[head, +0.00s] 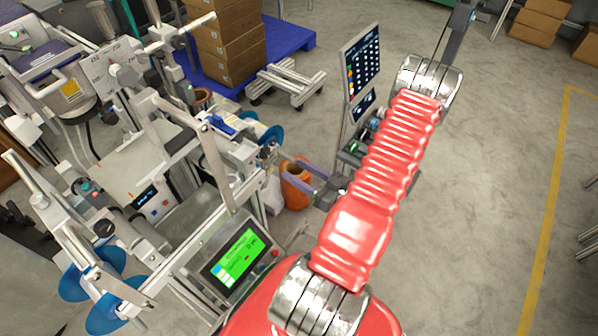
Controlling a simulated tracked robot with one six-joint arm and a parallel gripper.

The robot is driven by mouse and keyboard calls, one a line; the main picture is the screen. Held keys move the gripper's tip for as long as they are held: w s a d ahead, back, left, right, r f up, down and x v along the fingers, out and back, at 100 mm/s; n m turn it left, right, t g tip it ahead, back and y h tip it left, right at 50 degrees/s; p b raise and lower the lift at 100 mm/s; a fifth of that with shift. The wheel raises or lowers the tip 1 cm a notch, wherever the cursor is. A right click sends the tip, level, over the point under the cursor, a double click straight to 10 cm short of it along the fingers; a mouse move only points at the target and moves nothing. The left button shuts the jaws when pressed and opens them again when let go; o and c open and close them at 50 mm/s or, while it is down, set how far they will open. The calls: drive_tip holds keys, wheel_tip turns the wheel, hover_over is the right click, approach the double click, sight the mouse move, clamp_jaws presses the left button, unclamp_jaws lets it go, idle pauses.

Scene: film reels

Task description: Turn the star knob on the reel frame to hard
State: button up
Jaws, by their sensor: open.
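The reel frame (155,110) is a pale metal machine on the left, with blue reels (118,305) at its lower left. A light plate with small dark marks (100,68) stands at its upper part. A grey knob (124,76) sits on that plate and looks like the star knob. Its pointing direction and the marks are too small to read. My gripper (300,178) appears beyond my red arm, partly hidden by it. Its purple-grey fingers point left, apart and empty, well to the right of the knob and not touching it.
A green-lit touch screen (237,255) stands at the frame's near side. An orange bin (295,186) is behind my fingers. A dark display panel (361,64) stands beside my arm. Cardboard boxes (228,42) rest on a blue pallet (290,42). The floor at right is clear.

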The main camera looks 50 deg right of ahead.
sight(267, 155)
drive_tip(key=n, duration=0.4)
drive_tip(key=shift+s+f, duration=0.2)
drive_tip(key=shift+s, duration=0.05)
drive_tip(key=shift+w, duration=0.2)
drive_tip(key=shift+w+a, duration=0.15)
drive_tip(key=shift+w, duration=3.25)
drive_tip(key=shift+w+a, duration=0.1)
drive_tip(key=shift+w, duration=3.25)
drive_tip(key=shift+c, duration=0.5)
drive_tip(key=c, duration=1)
